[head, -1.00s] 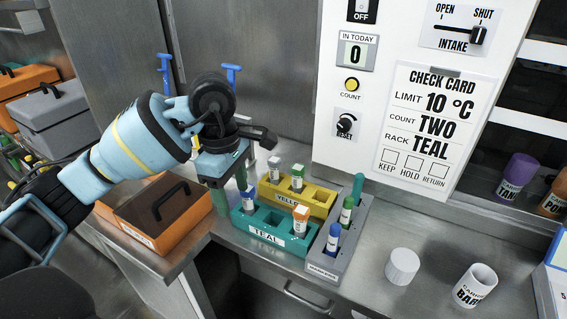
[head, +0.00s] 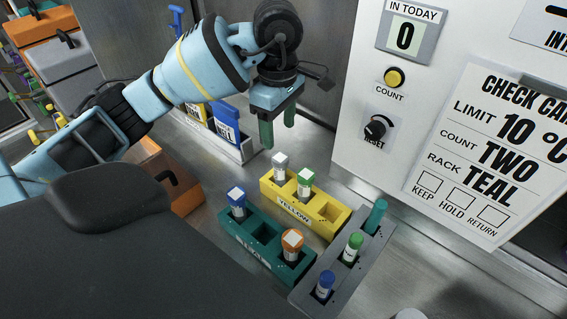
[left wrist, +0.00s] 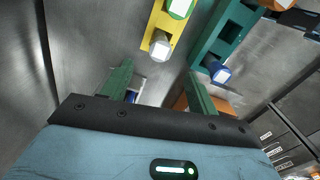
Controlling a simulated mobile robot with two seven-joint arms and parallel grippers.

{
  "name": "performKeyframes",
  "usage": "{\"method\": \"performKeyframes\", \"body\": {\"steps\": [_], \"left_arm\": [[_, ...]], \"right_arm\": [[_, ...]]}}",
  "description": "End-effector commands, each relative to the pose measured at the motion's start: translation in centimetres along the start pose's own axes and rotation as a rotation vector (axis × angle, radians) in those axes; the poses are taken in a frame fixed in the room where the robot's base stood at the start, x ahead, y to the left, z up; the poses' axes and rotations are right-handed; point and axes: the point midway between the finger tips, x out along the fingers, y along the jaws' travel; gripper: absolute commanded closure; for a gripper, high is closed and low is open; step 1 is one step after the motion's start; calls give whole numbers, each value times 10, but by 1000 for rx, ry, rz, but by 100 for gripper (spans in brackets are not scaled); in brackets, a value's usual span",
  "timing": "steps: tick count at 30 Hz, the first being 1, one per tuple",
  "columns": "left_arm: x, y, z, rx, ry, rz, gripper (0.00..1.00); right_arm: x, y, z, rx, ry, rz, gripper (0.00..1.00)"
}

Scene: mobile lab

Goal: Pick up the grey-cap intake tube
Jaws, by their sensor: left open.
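The grey-cap tube (head: 280,167) stands upright in the left slot of the yellow rack (head: 291,206). It also shows in the left wrist view (left wrist: 160,46), ahead of the fingers. My left gripper (head: 278,129) is open, its two green fingers pointing down. In the head view the fingers appear just above and behind the grey cap, apart from it. In the left wrist view the space between the fingers (left wrist: 158,86) holds no tube. My right gripper is not in view.
A green-cap tube (head: 305,181) stands close beside the grey one. The teal rack (head: 236,240) in front holds a blue-cap tube (head: 237,199) and an orange-cap tube (head: 292,243). A grey rack (head: 318,268) with several tubes stands right. The white panel (head: 362,155) rises behind.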

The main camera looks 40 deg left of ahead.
Motion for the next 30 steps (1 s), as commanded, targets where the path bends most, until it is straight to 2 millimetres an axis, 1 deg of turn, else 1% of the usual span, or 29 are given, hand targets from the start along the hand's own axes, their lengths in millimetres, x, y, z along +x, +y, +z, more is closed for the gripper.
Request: {"method": "performKeyframes", "body": {"steps": [6,11,14,18,22,25,30], "left_arm": [[22,-1,0,0,0,-3,40],[25,0,0,0,0,-1,40],[32,-1,0,0,1,-2,40],[53,-2,1,0,1,-3,40],[68,-2,1,-1,0,-2,40],[74,-2,1,0,0,-1,40],[75,-1,1,0,1,0,40]], "right_arm": [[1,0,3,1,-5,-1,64],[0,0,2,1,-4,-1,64],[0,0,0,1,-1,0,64],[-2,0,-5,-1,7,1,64],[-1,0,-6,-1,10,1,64],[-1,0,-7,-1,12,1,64],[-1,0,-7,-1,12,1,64]]}}
